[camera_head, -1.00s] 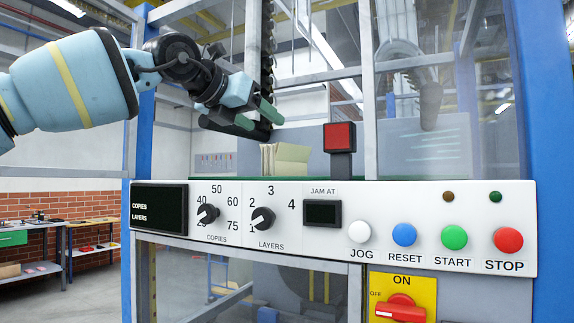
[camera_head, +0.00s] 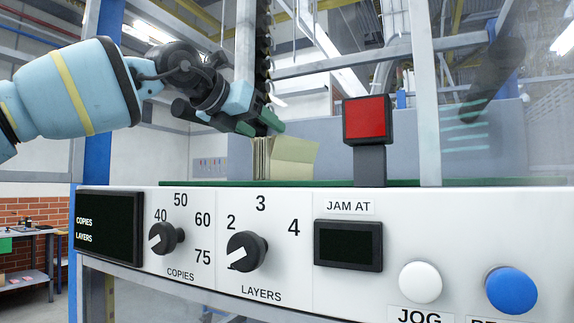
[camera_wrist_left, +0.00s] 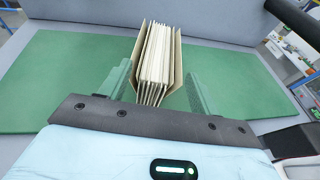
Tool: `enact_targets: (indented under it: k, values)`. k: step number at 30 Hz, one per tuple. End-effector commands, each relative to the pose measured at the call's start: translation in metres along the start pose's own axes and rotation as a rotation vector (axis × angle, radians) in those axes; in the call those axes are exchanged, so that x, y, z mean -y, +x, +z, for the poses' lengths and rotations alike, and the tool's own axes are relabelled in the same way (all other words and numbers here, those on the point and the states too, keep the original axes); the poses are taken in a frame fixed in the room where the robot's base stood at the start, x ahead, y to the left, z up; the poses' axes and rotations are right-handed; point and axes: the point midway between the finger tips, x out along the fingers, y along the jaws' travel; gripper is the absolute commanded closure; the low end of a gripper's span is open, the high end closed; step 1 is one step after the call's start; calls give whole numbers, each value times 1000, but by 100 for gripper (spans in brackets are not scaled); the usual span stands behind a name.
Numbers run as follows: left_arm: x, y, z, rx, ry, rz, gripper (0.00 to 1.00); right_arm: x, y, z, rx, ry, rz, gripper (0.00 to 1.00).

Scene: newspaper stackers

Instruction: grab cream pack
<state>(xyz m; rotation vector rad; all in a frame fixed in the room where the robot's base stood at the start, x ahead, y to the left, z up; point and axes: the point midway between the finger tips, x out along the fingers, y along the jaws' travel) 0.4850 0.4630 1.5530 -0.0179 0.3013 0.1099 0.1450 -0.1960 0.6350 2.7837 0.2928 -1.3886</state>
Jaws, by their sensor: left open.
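The cream pack (camera_head: 284,159) stands upright on a green mat behind the control panel. In the left wrist view the pack (camera_wrist_left: 157,58) shows as several thin cream sheets between two tan covers. My left gripper (camera_head: 262,126) is open, just above and at the pack in the head view. In the left wrist view its two green fingers (camera_wrist_left: 155,88) stand on either side of the pack's near end, with small gaps visible. I cannot tell whether either finger touches it. My right gripper is not in view.
A white control panel (camera_head: 300,203) with knobs and buttons lies in front. A red square button (camera_head: 367,120) stands up right of the pack. A metal post (camera_head: 424,95) rises farther right. The green mat (camera_wrist_left: 55,85) is bare on both sides of the pack.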

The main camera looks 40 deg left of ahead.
Motion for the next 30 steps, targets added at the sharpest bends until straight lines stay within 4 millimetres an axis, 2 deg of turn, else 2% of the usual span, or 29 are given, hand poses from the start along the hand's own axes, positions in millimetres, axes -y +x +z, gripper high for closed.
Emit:
enact_targets:
  k: [5, 13, 20, 30]
  values:
    - [0, 2, 0, 0, 0, 0, 37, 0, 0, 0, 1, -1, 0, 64]
    - [-1, 24, 0, 0, 0, 1, 37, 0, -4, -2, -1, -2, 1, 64]
    - [-2, 30, 0, -1, 0, 0, 37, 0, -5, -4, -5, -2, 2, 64]
    - [-6, 68, -1, 2, 0, 0, 37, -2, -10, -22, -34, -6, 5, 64]
